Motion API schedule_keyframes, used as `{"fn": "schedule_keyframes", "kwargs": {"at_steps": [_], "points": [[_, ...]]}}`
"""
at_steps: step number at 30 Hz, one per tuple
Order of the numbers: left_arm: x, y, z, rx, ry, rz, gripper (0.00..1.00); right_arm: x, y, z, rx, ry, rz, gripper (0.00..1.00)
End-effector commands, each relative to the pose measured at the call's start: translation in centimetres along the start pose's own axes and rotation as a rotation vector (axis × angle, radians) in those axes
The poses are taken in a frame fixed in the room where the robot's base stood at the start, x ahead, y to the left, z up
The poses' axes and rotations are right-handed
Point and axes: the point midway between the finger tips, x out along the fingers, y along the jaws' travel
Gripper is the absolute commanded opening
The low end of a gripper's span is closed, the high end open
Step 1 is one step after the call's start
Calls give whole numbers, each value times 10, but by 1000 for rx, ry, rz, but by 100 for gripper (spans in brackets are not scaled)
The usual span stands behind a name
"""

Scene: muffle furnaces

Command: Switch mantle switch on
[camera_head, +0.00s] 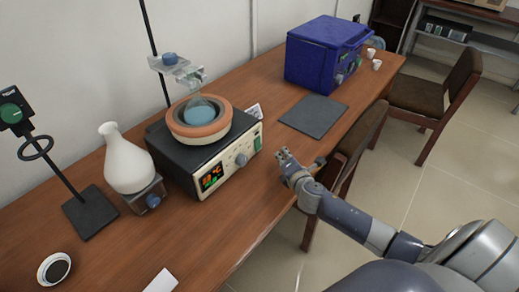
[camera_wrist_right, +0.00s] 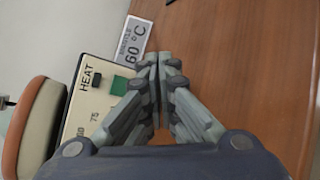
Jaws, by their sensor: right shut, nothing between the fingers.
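The heating mantle (camera_head: 205,150) is a dark box with a pale front panel and an orange-brown ring on top. A round flask with blue liquid (camera_head: 203,114) sits in the ring. The green mantle switch (camera_head: 257,141) is at the right end of the panel; in the right wrist view the green switch (camera_wrist_right: 119,86) shows beside the word HEAT, just left of my fingers. My right gripper (camera_head: 283,154) is shut and empty, a little to the right of the switch and apart from it in the head view. Its fingertips (camera_wrist_right: 158,60) partly cover the panel's edge. My left gripper is out of view.
A white bottle (camera_head: 126,163) on a small base stands left of the mantle, beside a stand (camera_head: 90,211). A dark mat (camera_head: 313,115) and a blue furnace (camera_head: 325,55) are further back. Chairs (camera_head: 437,95) stand along the table's right edge. Bare table lies before the mantle.

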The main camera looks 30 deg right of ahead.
Motion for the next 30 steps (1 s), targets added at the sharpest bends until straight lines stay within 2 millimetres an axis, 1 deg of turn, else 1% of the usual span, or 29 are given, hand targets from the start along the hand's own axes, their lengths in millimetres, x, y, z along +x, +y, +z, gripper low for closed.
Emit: {"fn": "schedule_keyframes", "kwargs": {"at_steps": [1,2,5,12,15,18,23,30], "points": [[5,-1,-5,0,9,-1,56,8,3,-5,3,-1,2,0],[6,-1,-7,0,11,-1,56,11,4,-7,3,0,1,0],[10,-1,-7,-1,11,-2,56,21,11,-12,1,0,2,0],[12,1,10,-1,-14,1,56,37,20,-20,1,1,0,0],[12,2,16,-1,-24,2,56,39,20,-22,1,1,-1,0],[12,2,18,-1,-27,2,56,40,21,-22,0,1,-1,0],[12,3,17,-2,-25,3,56,40,21,-22,0,1,-1,0],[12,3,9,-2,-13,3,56,40,21,-22,0,1,-1,0]]}}
